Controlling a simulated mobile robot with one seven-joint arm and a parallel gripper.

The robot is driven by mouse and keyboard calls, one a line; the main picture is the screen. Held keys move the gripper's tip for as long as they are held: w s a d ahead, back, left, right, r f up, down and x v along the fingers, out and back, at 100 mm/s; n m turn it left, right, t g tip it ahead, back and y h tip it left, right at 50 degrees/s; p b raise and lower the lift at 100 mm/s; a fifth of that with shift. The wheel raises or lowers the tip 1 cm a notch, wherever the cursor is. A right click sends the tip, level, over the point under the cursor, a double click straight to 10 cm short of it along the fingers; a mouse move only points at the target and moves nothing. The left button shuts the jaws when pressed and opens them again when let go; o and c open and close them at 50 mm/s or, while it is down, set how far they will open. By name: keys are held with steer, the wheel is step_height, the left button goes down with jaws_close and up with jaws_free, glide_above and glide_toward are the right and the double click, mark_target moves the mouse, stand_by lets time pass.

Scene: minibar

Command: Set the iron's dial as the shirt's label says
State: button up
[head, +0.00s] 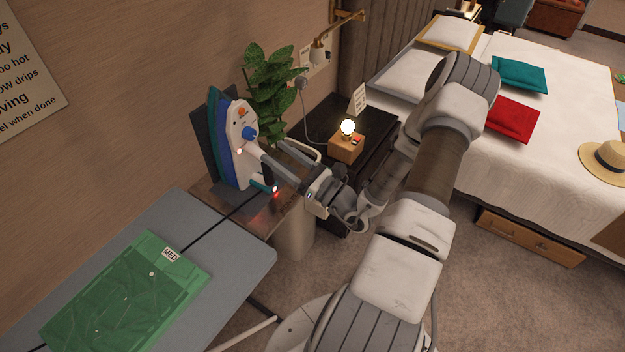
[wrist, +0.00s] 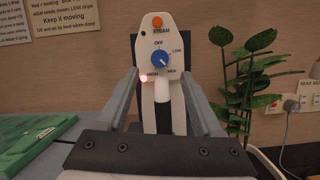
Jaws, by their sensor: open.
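The iron (head: 229,143) stands upright on its heel on a small shelf by the wall, its white control face toward my gripper. Its blue dial (wrist: 161,59) sits among the words OFF, LOW, MED and HIGH; the pale pointer mark seems to slant to the lower right, on the MED side, but is small. The dial also shows in the head view (head: 249,133). The green folded shirt (head: 125,290) lies on the ironing board with a white label (head: 170,254) reading MED. My gripper (head: 262,165) is open and empty in front of the iron, its fingers (wrist: 163,82) apart, below the dial.
A leafy plant (head: 270,85) stands close behind the iron. A black nightstand (head: 375,125) with a lit lamp (head: 347,128) is to the right. The grey ironing board (head: 235,255) is at left. A red light (wrist: 143,78) glows on the iron.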

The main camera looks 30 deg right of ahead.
steer(key=b+v, duration=0.1)
steer(key=v, duration=1)
steer(key=s+a+r+n+g+y, duration=0.2)
steer(key=s+a+r+n+g, duration=0.2)
steer(key=a+n+g, duration=0.5)
steer(key=s+a+r+n+g+y, duration=0.1)
steer(key=s+a+r+n+g, duration=0.2)
steer(key=a+n+g, duration=0.65)
steer(key=s+r+n+t+h, duration=0.1)
steer(key=r+n+t+h, duration=0.1)
steer(key=r+n+h, duration=0.3)
steer(key=s+d+r+n+t+h, duration=0.1)
steer(key=s+r+n+t+h, duration=0.1)
steer(key=r+n+h, duration=0.4)
step_height(320, 180, up, 3)
steer(key=n, duration=0.4)
steer(key=shift+d, duration=0.35)
